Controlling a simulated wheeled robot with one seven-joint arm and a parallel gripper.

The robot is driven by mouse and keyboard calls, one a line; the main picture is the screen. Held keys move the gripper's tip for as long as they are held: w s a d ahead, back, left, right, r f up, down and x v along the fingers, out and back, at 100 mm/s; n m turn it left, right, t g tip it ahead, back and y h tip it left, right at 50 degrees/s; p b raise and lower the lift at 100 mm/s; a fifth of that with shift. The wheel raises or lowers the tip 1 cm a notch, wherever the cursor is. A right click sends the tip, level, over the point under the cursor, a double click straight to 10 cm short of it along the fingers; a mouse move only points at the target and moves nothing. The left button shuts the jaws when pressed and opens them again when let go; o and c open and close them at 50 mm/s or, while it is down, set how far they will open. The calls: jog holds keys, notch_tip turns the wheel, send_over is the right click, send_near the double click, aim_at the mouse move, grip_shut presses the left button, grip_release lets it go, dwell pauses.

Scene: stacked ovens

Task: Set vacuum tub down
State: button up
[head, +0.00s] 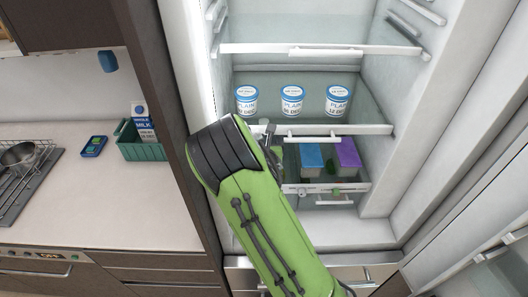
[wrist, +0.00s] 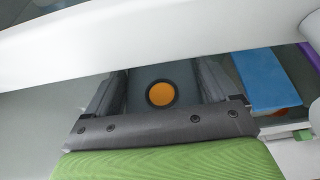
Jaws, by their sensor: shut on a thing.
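The vacuum tub (wrist: 160,94) shows between my fingers in the wrist view as a grey top with a round, dark-ringed orange button. My gripper (wrist: 157,84) is shut on it, one finger on each side. In the head view my gripper (head: 272,150) reaches into the fridge at the left part of the lower drawer (head: 327,187). My green arm hides the held tub there. I cannot tell whether its base touches the drawer floor.
A blue-lidded tub (head: 311,156) and a purple-lidded tub (head: 348,153) stand to the right in the drawer. The shelf above holds three yogurt tubs (head: 291,99). A white shelf edge (wrist: 130,45) crosses close beyond my fingers. The fridge's left wall is near my arm.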

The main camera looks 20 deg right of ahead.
jog(key=shift+w+d, duration=0.2)
jog(key=shift+w, duration=0.25)
jog(key=shift+w+d, duration=0.2)
jog(key=shift+w, duration=0.25)
notch_tip(320, 180, down, 3)
jog(key=shift+s+a+b, duration=0.1)
jog(key=shift+s+b, duration=0.05)
jog(key=shift+b, duration=0.3)
notch_tip(320, 180, down, 4)
jog(key=shift+r+b, duration=0.1)
jog(key=shift+b, duration=0.5)
jog(key=shift+w, duration=0.2)
jog(key=shift+f, duration=0.2)
